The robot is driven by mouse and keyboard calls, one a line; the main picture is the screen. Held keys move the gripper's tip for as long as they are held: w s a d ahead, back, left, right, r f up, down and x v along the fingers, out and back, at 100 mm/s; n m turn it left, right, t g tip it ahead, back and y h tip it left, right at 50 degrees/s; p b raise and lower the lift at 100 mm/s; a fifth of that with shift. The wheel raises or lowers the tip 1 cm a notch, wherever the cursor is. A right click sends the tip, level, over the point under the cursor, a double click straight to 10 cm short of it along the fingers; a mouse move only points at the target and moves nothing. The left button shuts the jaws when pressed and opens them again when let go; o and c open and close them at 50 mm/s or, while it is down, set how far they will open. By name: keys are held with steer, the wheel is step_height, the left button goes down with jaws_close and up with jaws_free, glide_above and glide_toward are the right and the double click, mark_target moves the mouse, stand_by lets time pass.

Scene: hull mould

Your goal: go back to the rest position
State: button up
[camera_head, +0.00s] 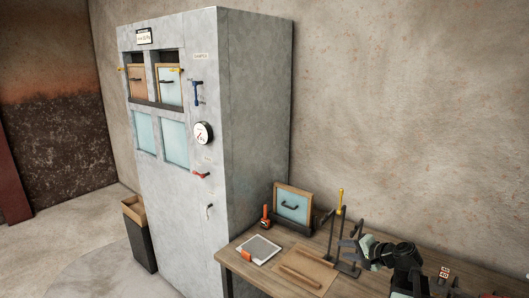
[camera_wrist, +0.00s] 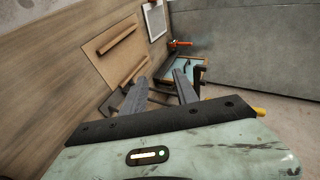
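My gripper (camera_wrist: 161,78) shows in the wrist view with its two dark fingers apart and nothing seen between them. In the head view my gripper (camera_head: 348,247) is at the lower right, above the wooden bench, close to a dark stand. The wrist view looks down at a slant past the fingers to a wooden board (camera_wrist: 104,52) with strips on it. A framed light-blue panel (camera_wrist: 182,68) lies beyond the fingertips there, partly hidden by them.
A tall grey cabinet (camera_head: 254,120) stands left of the bench (camera_head: 240,272). On the bench are a white-faced pad (camera_head: 260,249), an upright framed panel (camera_head: 292,205), an orange-handled tool (camera_head: 265,217) and a yellow-topped rod (camera_head: 340,198). A bin (camera_head: 141,240) stands on the floor.

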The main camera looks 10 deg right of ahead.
steer(key=s+a+f+n+g+b, duration=0.1)
steer(key=s+a+f+n+g, duration=0.15)
steer(key=a, duration=0.75)
steer(key=s+a+f+n+g, duration=0.1)
steer(key=a+f+n+g, duration=0.2)
steer(key=a, duration=0.6)
steer(key=s+a+f+n+g+b, duration=0.1)
steer(key=a+f+n+g, duration=0.3)
steer(key=a, duration=0.6)
steer(key=s+d+f+n+g+h, duration=0.1)
steer(key=s+d+f+h, duration=0.3)
steer(key=s, duration=0.5)
steer(key=shift+s+d+f+n+h, duration=0.25)
steer(key=shift+d+f+n+h, duration=0.15)
steer(key=shift+d, duration=0.2)
steer(key=shift+g, duration=0.25)
